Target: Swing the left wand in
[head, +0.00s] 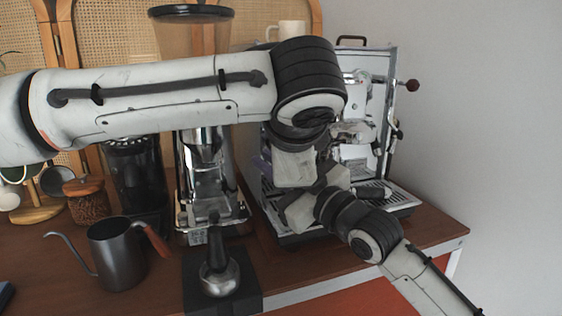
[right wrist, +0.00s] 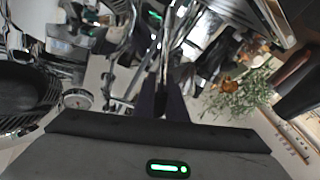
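The espresso machine (head: 387,95) stands at the back right, largely covered by my arms. I cannot make out the left wand in the head view. My right gripper (head: 301,200) comes in from the lower right, in front of the machine's left side; its fingertips are hidden. In the right wrist view its dark fingers (right wrist: 162,92) are close together, with a thin bright chrome rod (right wrist: 166,55) in line with the gap. I cannot tell whether the rod is between them or behind. My left gripper (head: 293,167) points down just above the right one; its fingers are mostly hidden.
A grinder (head: 205,165) stands left of the machine. A portafilter (head: 216,272) sits on a dark block in front of it. A grey gooseneck kettle (head: 117,252) and a wooden-lidded jar (head: 87,200) are further left. The wall is close on the right.

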